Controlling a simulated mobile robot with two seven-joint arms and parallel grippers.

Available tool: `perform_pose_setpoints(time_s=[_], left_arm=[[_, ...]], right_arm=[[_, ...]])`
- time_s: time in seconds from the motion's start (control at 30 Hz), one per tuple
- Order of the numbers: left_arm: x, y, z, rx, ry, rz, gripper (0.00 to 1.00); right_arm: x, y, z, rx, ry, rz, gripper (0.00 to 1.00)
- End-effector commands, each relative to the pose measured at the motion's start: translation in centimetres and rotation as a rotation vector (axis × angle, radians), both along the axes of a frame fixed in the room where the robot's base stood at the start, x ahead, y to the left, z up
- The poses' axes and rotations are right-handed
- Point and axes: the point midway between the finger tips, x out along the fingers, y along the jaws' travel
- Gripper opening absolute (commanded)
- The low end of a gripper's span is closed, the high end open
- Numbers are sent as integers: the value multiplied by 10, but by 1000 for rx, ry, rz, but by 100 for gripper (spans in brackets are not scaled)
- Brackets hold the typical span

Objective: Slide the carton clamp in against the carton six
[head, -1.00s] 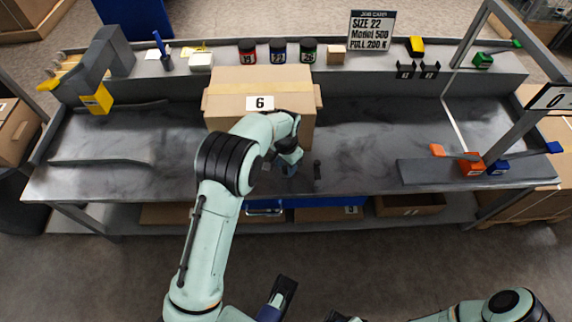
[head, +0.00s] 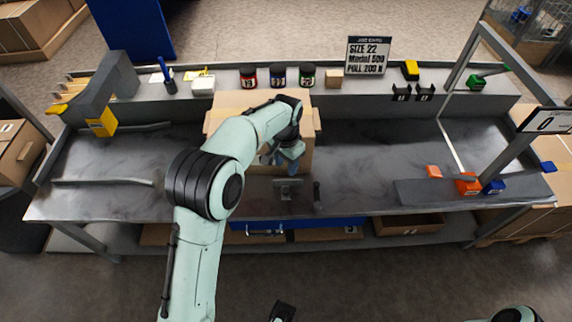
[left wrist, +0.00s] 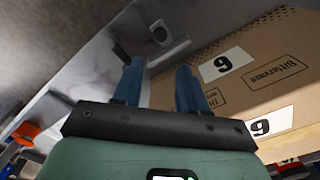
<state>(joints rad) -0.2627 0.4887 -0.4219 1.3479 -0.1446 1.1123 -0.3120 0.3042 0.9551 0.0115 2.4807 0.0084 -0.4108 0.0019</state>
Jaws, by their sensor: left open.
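The carton six (head: 230,103) is a brown box on the middle of the grey bench; my arm hides its label in the head view. In the left wrist view the carton (left wrist: 265,75) fills the right side with its "6" labels. The carton clamp (head: 288,184) is a small grey metal piece on the bench just in front of the carton. It also shows in the left wrist view (left wrist: 162,35) beyond the fingertips; I cannot tell whether it touches the carton. My left gripper (left wrist: 158,68) is open and empty, blue fingers apart, above the clamp. It also shows in the head view (head: 290,158).
A dark upright handle (head: 317,196) stands just right of the clamp. Jars (head: 278,76), a job card (head: 369,55) and black holders (head: 413,92) line the back ledge. Orange and blue blocks (head: 467,184) sit on a raised strip at right.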

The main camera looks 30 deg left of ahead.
Motion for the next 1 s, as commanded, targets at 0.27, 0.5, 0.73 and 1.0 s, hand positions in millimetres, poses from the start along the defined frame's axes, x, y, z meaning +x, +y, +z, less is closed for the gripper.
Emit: perform_pose_setpoints(time_s=[0.27,0.5,0.73,1.0], left_arm=[[-1,0,-5,-5,5,-1,42],[-1,0,-5,-4,5,1,42],[-1,0,-14,1,3,-1,42],[-1,0,-68,0,5,0,42]], right_arm=[[1,0,-5,-1,-4,-1,43],[6,0,-16,-3,-21,-5,43],[8,0,-19,-3,-28,-6,43],[12,0,-28,-6,-41,-9,43]])
